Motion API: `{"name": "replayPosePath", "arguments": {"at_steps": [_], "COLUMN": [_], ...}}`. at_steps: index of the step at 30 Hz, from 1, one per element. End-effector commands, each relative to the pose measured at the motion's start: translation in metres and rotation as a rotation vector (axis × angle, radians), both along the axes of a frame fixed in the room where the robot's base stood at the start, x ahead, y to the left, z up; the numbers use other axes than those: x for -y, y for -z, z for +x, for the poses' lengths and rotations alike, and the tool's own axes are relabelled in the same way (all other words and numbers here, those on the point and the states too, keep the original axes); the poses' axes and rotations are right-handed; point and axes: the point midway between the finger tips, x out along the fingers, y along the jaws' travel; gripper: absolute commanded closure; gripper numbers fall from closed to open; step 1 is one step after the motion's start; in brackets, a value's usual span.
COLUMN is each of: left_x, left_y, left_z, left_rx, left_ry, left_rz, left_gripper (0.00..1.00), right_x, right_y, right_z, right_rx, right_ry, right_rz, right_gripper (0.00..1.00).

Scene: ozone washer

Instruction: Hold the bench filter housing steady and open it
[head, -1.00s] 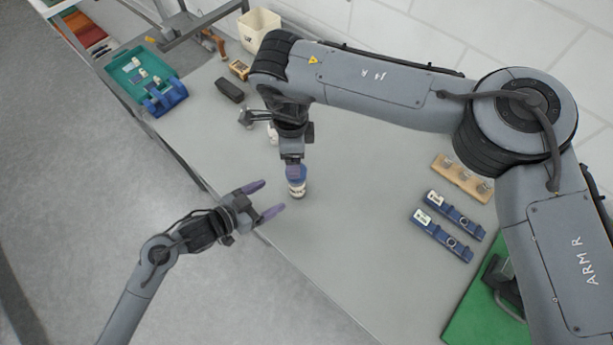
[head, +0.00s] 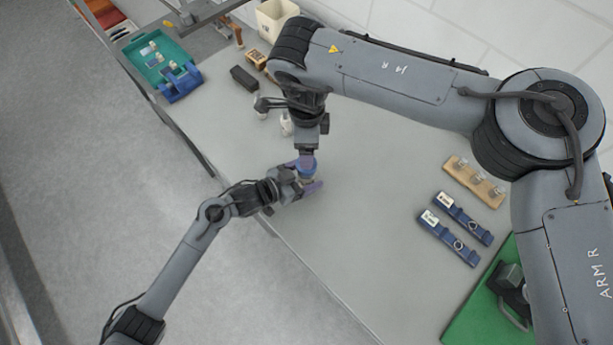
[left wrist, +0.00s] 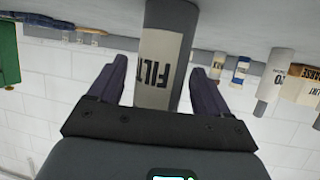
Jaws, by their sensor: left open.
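The filter housing (head: 307,179) stands upright on the grey bench near its front edge, a small cylinder with a blue upper part. In the left wrist view it is a grey cylinder with a pale "FILT" label (left wrist: 158,68). My left gripper (head: 308,177) is open around the housing, one finger on each side. The left wrist view shows gaps between both fingers and the cylinder. My right gripper (head: 306,160) points down at the top of the housing. Its fingers are seen edge-on and partly merge with the blue part, so their grip is unclear.
White bottles (head: 286,124) and a black block (head: 244,78) stand behind and left. A teal tray (head: 139,56) with a blue rack is at far left. Two blue holders (head: 448,238), a wooden rack (head: 475,180) and a green mat (head: 470,310) are right. Mid-bench is clear.

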Motion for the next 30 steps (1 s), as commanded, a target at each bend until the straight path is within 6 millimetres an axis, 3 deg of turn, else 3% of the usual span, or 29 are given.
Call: {"name": "replayPosePath", "arguments": {"at_steps": [10, 25, 30], "left_x": [0.0021, 0.0019, 0.0019], "left_y": [0.0006, 0.0008, 0.0008], "left_z": [0.0010, 0.0007, 0.0007], "left_rx": [0.001, 0.000, 0.000], "left_ry": [0.000, 0.001, 0.001], "left_rz": [0.000, 0.000, 0.000], "left_gripper": [0.23, 1.00, 1.00], "right_x": [-0.0001, -0.0001, 0.0000], "right_y": [0.0001, 0.0001, 0.0000], "right_z": [-0.0001, 0.0000, 0.0000], "right_rx": [0.000, 0.000, 0.000], "right_ry": [0.000, 0.000, 0.014], "right_rz": [0.000, 0.000, 0.000], "right_gripper": [0.19, 0.19, 0.19]}}
